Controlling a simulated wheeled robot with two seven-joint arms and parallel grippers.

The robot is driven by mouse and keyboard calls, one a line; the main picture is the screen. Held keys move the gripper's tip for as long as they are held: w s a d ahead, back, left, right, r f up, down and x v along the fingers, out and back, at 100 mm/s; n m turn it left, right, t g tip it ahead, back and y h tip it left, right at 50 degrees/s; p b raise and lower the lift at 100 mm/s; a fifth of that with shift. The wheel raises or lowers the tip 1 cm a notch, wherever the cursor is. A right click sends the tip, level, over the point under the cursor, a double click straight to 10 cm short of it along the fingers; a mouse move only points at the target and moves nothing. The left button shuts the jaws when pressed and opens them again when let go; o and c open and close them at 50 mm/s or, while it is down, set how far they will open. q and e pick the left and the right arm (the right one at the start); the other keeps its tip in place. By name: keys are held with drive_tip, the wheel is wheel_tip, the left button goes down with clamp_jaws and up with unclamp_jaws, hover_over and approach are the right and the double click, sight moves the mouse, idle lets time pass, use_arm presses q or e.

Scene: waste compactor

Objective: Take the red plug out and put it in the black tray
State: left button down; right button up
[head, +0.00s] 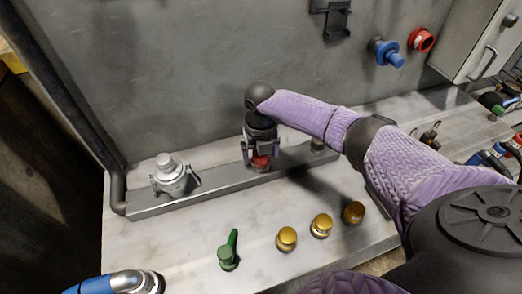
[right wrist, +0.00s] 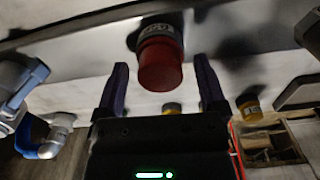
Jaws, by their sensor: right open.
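The red plug (head: 261,161) points down at the metal ledge below the grey wall. In the right wrist view the red plug (right wrist: 160,65) shows as a red cylinder with a pale label band. My right gripper (head: 261,153) points down over it, its fingers on either side. In the right wrist view my right gripper (right wrist: 163,80) is open, with gaps between the plug and both fingers. A second red round fitting (head: 421,40) is on the wall. I cannot make out the black tray for certain. My left gripper is out of view.
A silver capped fitting (head: 172,174) stands on the ledge to the left. A green lever (head: 229,251) and several yellow knobs (head: 321,225) stand on the pale surface in front. A blue plug (head: 388,53) sticks out of the wall. Tools lie at the far right.

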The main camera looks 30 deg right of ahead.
drive_tip(key=m+p, duration=0.2)
drive_tip(key=m, duration=0.1)
drive_tip(key=shift+r, duration=0.2)
drive_tip(key=shift+f+m, duration=0.1)
drive_tip(key=shift+m, duration=0.9)
drive_tip(key=m+p, duration=0.2)
drive_tip(key=m, duration=0.1)
drive_tip(key=shift+m, duration=1.1)
drive_tip(key=m+p, duration=0.1)
drive_tip(key=m, duration=0.2)
drive_tip(key=shift+m+p, duration=0.35)
drive_tip(key=shift+m, duration=0.05)
drive_tip(key=shift+f+m, duration=0.1)
drive_tip(key=shift+m, duration=0.6)
drive_tip(key=shift+f, duration=0.1)
clamp_jaws()
drive_tip(key=c, duration=0.6)
unclamp_jaws()
clamp_jaws()
drive_tip(key=shift+f+n+b, duration=0.1)
drive_tip(key=shift+n+b, duration=0.3)
drive_tip(key=shift+n, duration=2.1)
